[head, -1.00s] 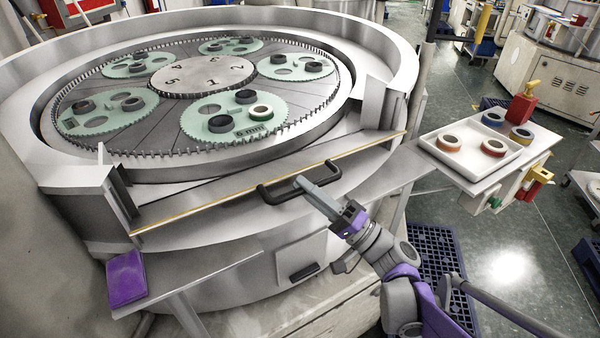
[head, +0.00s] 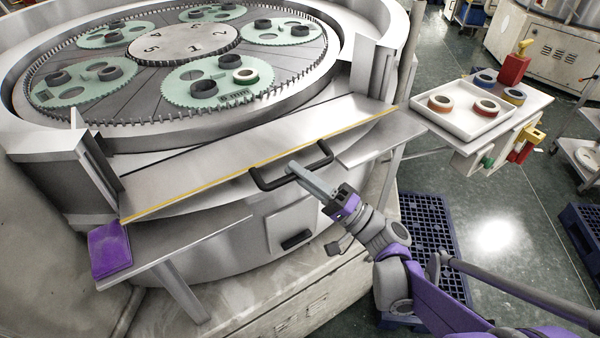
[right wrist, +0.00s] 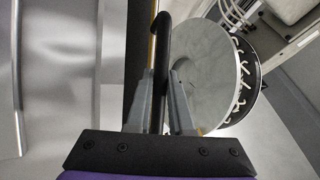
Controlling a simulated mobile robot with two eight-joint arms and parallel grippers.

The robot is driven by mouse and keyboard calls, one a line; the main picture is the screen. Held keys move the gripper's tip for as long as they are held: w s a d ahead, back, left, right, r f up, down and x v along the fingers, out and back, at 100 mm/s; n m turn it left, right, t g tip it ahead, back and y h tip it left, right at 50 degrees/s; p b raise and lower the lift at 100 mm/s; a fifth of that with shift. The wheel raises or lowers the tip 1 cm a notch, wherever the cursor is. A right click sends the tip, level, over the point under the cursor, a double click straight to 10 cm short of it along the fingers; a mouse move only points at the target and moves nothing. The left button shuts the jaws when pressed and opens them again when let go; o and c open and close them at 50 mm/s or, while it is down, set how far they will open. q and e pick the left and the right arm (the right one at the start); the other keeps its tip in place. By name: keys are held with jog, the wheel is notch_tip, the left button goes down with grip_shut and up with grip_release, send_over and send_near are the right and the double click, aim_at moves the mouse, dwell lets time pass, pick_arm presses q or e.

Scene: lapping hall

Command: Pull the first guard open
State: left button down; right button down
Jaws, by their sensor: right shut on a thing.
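The first guard (head: 215,180) is a flat grey metal panel with a yellow front edge, lying across the front opening of the round lapping machine. It stands out a little from the opening. Its black bar handle (head: 265,186) is on the front edge. My right gripper (head: 296,170) is shut on this handle near its middle. In the right wrist view the black handle (right wrist: 162,45) runs between the two grey fingers of my gripper (right wrist: 161,78). My left gripper is out of view.
Toothed green carriers (head: 218,85) with rings lie on the machine plate behind the guard. A purple pad (head: 110,250) is on the left ledge. At right a white tray (head: 437,122) holds rings, beside a red bottle (head: 514,70). A dark blue pallet (head: 425,215) lies on the floor.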

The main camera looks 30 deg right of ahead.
jog(key=c, duration=1.1)
grip_release()
jog(key=shift+w, duration=0.1)
jog(key=shift+c, duration=0.2)
jog(key=o, duration=0.3)
jog(key=shift+w, duration=0.15)
jog(key=shift+o, duration=0.2)
jog(key=b+v, duration=0.2)
jog(key=v, duration=0.9)
jog(key=shift+a, duration=0.1)
